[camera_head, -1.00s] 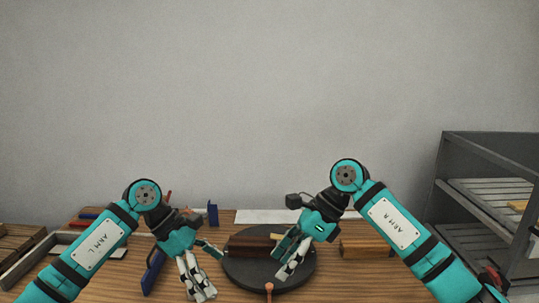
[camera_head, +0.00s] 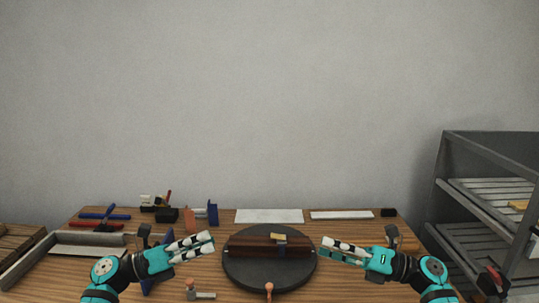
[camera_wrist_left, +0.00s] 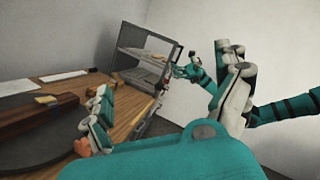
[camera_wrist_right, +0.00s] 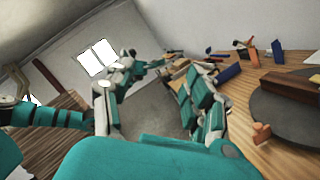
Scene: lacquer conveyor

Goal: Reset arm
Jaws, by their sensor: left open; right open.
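My left gripper (camera_head: 205,246) is open and empty, left of the round dark turntable (camera_head: 244,279), with its fingers pointing right. My right gripper (camera_head: 328,250) is open and empty at the turntable's right edge, with its fingers pointing left. A dark red-brown block (camera_head: 252,246) lies on the turntable, with a small yellow-topped piece (camera_head: 278,237) on it. In the left wrist view the open fingers (camera_wrist_left: 165,95) frame the table edge and the shelf. In the right wrist view the open fingers (camera_wrist_right: 160,100) have nothing between them.
A grey rack (camera_head: 480,190) stands at the right. White strips (camera_head: 268,216) lie at the table's back. Blue and red tools (camera_head: 105,214) and a tray (camera_head: 90,238) are at the left. A wooden-handled tool (camera_head: 191,289) lies in front.

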